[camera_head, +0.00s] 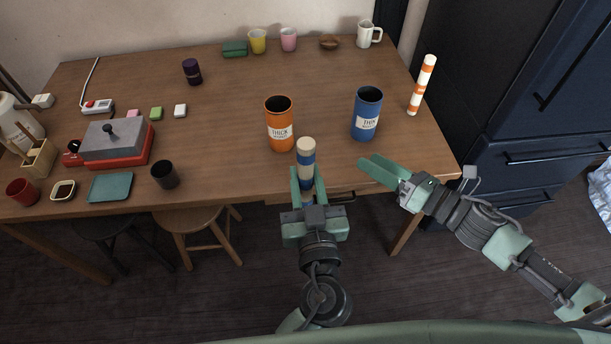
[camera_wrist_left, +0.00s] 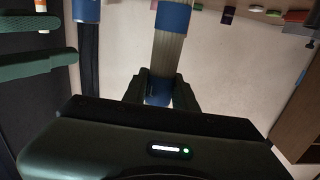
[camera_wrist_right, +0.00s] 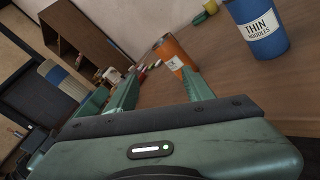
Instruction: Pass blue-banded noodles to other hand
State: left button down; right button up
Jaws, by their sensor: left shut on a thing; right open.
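The blue-banded noodles (camera_head: 306,150) are a pale upright bundle with blue bands. My left gripper (camera_head: 307,182) is shut on their lower part, at the table's front edge. The bundle also shows in the left wrist view (camera_wrist_left: 168,52), between the fingers, and at the left of the right wrist view (camera_wrist_right: 66,84). My right gripper (camera_head: 382,170) is open and empty, to the right of the bundle and apart from it. Its fingers also show at the left of the left wrist view (camera_wrist_left: 38,58).
An orange canister (camera_head: 279,112) labelled THICK and a blue canister (camera_head: 367,106) labelled THIN stand behind the bundle. A dark cup (camera_head: 165,175) and a red-grey appliance (camera_head: 112,145) are on the left.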

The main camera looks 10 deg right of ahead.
jog(key=w+d+f+m+h, duration=0.1)
jog(key=d+f+m+h, duration=0.2)
jog(key=d+f+m, duration=0.4)
jog(key=d+f+m+h, duration=0.25)
jog(key=f+m, duration=0.25)
jog(key=f, duration=0.5)
jog(key=s+d+f+m+g+h, duration=0.1)
jog(key=s+d+f+m+h, duration=0.15)
jog(key=f+m, duration=0.4)
jog(key=s+d+f+m+g+h, duration=0.1)
jog(key=s+f+m+h, duration=0.2)
jog(key=f, duration=0.6)
jog(key=s+a+f+m+g, duration=0.1)
jog(key=s+f+m+g, duration=0.45)
jog(key=s+f, duration=0.85)
jog(key=s+a+f+m+g, duration=0.1)
jog(key=s+a+f+m, duration=0.1)
jog(key=s, duration=0.5)
jog(key=s+a+f+m+g, duration=0.2)
jog(key=s+a+f+m, duration=0.1)
jog(key=s, duration=0.4)
jog(key=s+a+f+m+g, duration=0.1)
jog(key=s+a+f+m, duration=0.2)
jog(key=s, duration=0.4)
jog(key=shift+a+f+m+h, duration=0.15)
jog(key=shift+a+m+h, duration=0.15)
jog(key=shift+a, duration=0.15)
jog(key=shift+g, duration=0.25)
